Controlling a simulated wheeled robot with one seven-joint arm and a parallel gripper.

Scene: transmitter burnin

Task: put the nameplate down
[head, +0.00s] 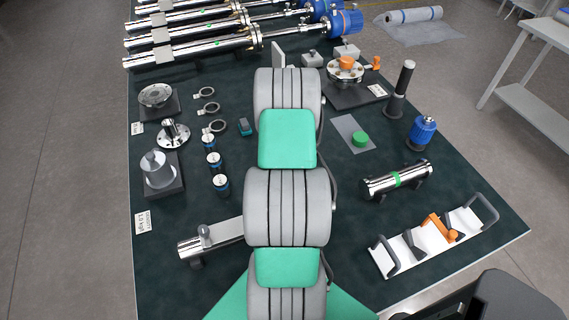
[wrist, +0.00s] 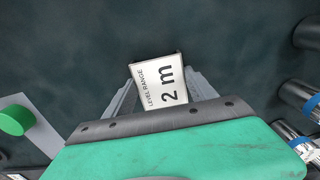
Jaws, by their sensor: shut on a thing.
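The nameplate (wrist: 160,72) is a small white plate reading "LEVEL RANGE 2 m" in the wrist view. My gripper (wrist: 162,92) is shut on it, with a grey finger on either side. The plate's face is turned to the camera over bare dark green mat. I cannot tell whether it touches the mat or hangs just above it. In the head view my arm covers the gripper and the nameplate.
A green cap (head: 361,139) on a grey pad lies right of my arm; blue-banded cylinders (head: 215,162) stand left. A white plate with black handles (head: 432,240) and a steel cylinder (head: 397,180) lie at right.

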